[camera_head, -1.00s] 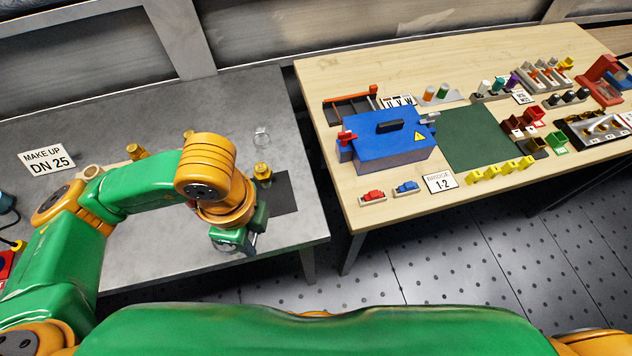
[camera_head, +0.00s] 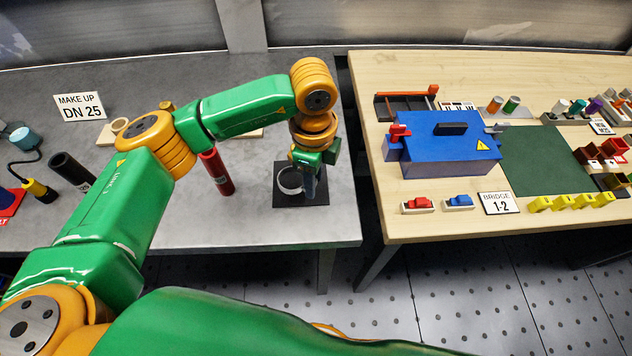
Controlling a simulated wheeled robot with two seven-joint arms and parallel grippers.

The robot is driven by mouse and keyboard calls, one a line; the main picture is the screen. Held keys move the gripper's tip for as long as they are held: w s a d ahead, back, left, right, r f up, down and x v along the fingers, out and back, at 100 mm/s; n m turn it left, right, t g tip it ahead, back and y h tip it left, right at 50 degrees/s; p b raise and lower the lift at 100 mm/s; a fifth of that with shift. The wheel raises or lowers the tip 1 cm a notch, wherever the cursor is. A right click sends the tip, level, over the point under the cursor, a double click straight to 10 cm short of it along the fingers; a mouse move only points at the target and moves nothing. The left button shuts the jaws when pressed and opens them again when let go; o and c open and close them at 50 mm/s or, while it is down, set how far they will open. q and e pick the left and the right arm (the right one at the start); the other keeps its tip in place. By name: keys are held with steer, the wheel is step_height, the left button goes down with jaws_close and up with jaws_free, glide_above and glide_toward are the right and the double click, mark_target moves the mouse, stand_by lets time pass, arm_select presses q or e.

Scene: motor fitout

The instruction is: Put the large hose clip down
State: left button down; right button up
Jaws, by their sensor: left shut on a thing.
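The large hose clip (camera_head: 289,181) is a pale silvery ring. It shows at the left side of my left gripper (camera_head: 309,188), over the dark square mat (camera_head: 318,199) near the front right of the grey table. My left gripper points down and is shut on the clip. I cannot tell whether the clip touches the mat. The wrist hides part of the mat's back edge. My right gripper is out of view.
A red tube (camera_head: 217,172) and a black tube (camera_head: 70,171) lie on the grey table (camera_head: 280,228), left of the mat. A gap separates it from the wooden bench (camera_head: 420,225), which bears a blue box (camera_head: 448,158). The table's front strip is clear.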

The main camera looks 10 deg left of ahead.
mark_target(316, 196)
arm_select(q)
steer(key=f+p, duration=0.1)
steer(key=f, duration=0.1)
steer(key=w+f, duration=0.1)
steer(key=f, duration=0.1)
steer(key=shift+d+f+p, duration=0.1)
steer(key=shift+d+p, duration=0.1)
steer(key=shift+p, duration=0.15)
steer(key=shift+f, duration=0.1)
steer(key=shift+f, duration=0.1)
steer(key=shift+f+b, duration=0.15)
steer(key=shift+b, duration=0.2)
steer(key=c, duration=0.5)
jaws_free()
steer(key=shift+c, duration=0.2)
steer(key=shift+r, duration=0.25)
